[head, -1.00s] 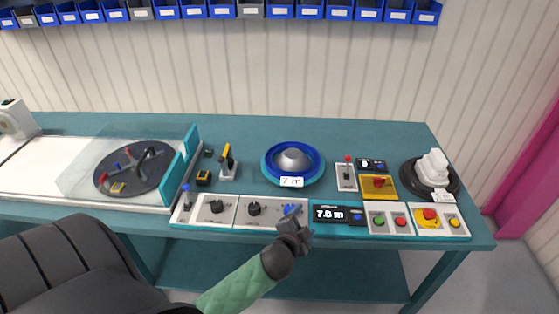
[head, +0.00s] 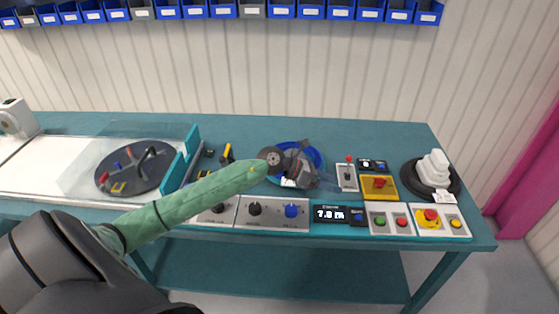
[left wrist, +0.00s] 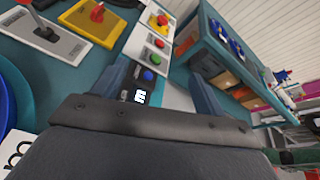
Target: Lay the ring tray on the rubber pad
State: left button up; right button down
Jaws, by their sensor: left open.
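The blue ring-shaped tray (head: 318,155) sits on the teal bench at the middle. My left gripper (head: 316,166) is over it and hides its silver dome and most of its ring. In the left wrist view the tray's blue rim (left wrist: 6,98) shows at the left edge, outside the fingers. The left gripper (left wrist: 160,85) is open, with nothing between its fingers. A dark round pad (head: 408,183) lies at the bench's right end, with a white stacked piece (head: 434,168) on it; I cannot tell for sure that it is the rubber pad. My right gripper is not in view.
Control boxes line the front edge, with a display (head: 329,214) and a red button (head: 431,214). A joystick (head: 347,176) and a yellow switch box (head: 379,187) stand between tray and pad. A turntable (head: 137,167) under a clear cover is at left.

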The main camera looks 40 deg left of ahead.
pick_arm(q)
jog(key=w+a+f+m+g+y, duration=0.15)
jog(key=a+m+g+y, duration=0.45)
jog(key=a, duration=1.3)
jog(key=f+p, duration=0.1)
jog(key=f, duration=0.1)
jog(key=d+f+n+t+y+p, duration=0.1)
jog(key=f+n+y+p, duration=0.1)
jog(key=f, duration=0.1)
jog(key=shift+w+d+f, duration=0.3)
jog(key=shift+w+f, duration=0.05)
jog(key=shift+w, duration=0.05)
jog(key=shift+w+d+f+t, duration=0.1)
jog(key=shift+d+f+t, duration=0.05)
jog(key=shift+f, duration=0.25)
jog(key=shift+w+d+f+t, duration=0.1)
jog(key=shift+f+t, duration=0.05)
jog(key=shift+f, duration=0.25)
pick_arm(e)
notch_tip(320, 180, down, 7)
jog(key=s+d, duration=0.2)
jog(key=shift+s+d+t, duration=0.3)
pick_arm(q)
jog(key=c, duration=1.4)
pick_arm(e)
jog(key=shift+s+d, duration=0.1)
pick_arm(q)
jog(key=shift+r, duration=0.15)
